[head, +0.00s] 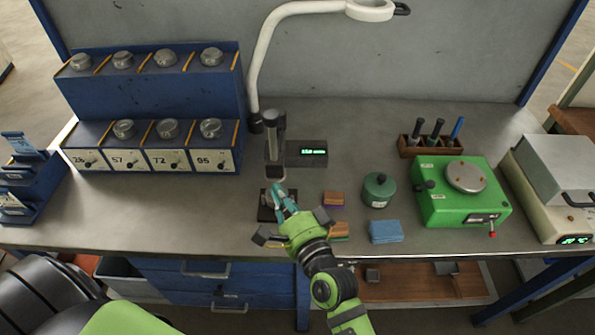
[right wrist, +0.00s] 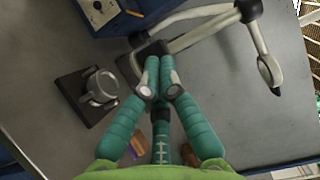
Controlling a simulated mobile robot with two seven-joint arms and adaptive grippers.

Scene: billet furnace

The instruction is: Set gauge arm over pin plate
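My right gripper (head: 281,196) reaches in over the bench at the gauge stand. The stand has a grey upright post (head: 274,148) with a dark top. A dark flat plate (head: 265,213) lies at its foot, partly hidden by the gripper. In the right wrist view a dark square plate (right wrist: 72,86) with a silver ring-like part (right wrist: 101,87) lies left of the teal fingers (right wrist: 160,72). Two fingers lie side by side, close at the tips. A third comes from below. I cannot tell whether they grip anything. My left gripper is out of view.
A display box (head: 307,153) stands right of the post. A white lamp arm (head: 262,60) rises behind. Small blocks (head: 333,199), a green round pot (head: 379,189), blue cloths (head: 385,231) and a green machine (head: 460,190) stand to the right.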

